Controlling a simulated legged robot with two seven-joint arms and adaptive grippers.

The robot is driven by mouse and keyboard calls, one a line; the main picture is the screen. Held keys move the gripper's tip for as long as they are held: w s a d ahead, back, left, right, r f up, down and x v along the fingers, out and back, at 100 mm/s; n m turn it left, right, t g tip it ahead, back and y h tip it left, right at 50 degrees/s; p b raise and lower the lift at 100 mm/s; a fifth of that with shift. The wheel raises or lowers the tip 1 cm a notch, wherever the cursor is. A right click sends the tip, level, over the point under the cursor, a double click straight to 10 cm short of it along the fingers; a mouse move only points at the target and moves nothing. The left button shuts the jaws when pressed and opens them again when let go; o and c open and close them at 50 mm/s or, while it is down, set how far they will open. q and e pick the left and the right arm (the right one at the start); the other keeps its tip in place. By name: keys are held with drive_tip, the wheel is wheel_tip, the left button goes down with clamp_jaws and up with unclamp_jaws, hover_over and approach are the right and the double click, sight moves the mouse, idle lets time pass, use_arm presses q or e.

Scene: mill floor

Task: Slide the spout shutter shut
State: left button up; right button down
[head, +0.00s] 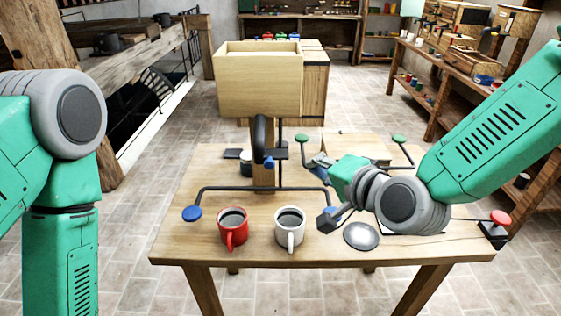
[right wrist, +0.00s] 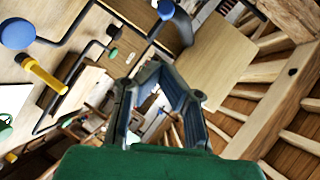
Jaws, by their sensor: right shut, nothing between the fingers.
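A pale wooden hopper box (head: 262,82) stands on a post above the table (head: 230,258). Below it are a dark curved spout (head: 260,137) and a small dark fitting with a blue knob (head: 269,163), which looks like the shutter handle. I cannot tell how far the shutter is slid.
A red mug (head: 232,226) and a white mug (head: 289,228) stand at the front, behind them a dark bar with a blue end knob (head: 192,213). A metal disc (head: 361,236), green knobs (head: 308,138) and a red button (head: 499,217) are to the right.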

sight(269, 162)
drive_tip(key=w+a+f+p, duration=0.1)
drive_tip(key=w+a+f, duration=0.3)
drive_tip(key=w+a, duration=0.2)
drive_tip(key=shift+w+a+p, duration=0.2)
drive_tip(key=shift+a+p, duration=0.15)
drive_tip(key=shift+a, duration=0.15)
drive_tip(key=shift+d, duration=0.2)
drive_tip(key=a, duration=0.5)
drive_tip(key=shift+s, duration=0.1)
drive_tip(key=shift+d, duration=0.15)
